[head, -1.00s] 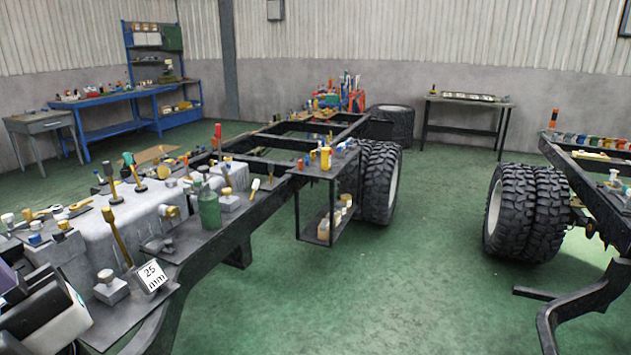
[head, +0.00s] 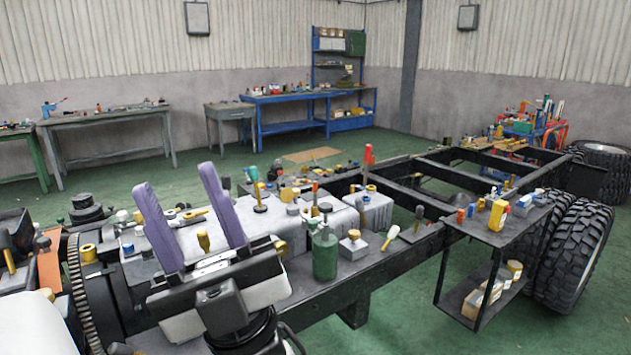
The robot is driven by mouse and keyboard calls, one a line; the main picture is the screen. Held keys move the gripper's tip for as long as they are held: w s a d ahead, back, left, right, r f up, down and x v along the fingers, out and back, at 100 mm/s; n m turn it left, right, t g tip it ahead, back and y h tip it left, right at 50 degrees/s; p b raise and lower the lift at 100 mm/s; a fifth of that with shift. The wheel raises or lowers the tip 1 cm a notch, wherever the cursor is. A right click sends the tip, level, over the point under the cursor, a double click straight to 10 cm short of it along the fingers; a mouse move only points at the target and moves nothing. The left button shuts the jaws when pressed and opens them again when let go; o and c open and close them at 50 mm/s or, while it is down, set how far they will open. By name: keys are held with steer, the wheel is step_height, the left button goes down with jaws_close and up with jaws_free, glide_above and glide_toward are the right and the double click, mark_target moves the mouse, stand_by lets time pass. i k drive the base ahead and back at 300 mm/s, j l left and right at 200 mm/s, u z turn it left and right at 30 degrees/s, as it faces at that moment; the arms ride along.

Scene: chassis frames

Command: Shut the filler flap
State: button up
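My gripper (head: 177,180) is at the lower left in the head view, over the near end of the chassis frame. Its two purple fingers point up and stand well apart, with nothing between them. The dark chassis frame (head: 385,262) runs from the lower left to the back right, with a grey casing (head: 375,212) and many small parts on it. I cannot pick out a filler flap for certain in this view. My gripper and wrist hide part of the casing and parts behind them.
A green bottle (head: 325,257) stands on the frame just right of my gripper. A side shelf (head: 470,285) and large tyres (head: 572,262) are at the right. A blue workbench (head: 290,97) and grey tables stand along the walls. Green floor is clear in front of the frame.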

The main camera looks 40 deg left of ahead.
mark_target(287, 195)
steer(key=i+l+u, duration=0.1)
steer(key=i, duration=0.5)
steer(key=i+l+u, duration=0.15)
steer(key=i, duration=0.4)
steer(key=i+l+u, duration=0.1)
steer(key=i+u, duration=0.35)
steer(key=i+l+u, duration=0.2)
steer(key=u, duration=0.3)
steer(key=i+l+u, duration=0.3)
steer(key=u, duration=0.15)
steer(key=i+l+u, duration=0.2)
steer(key=l+u, duration=0.25)
steer(key=i+l+u, duration=0.2)
steer(key=l, duration=0.15)
steer(key=l+u, duration=0.2)
steer(key=l, duration=0.2)
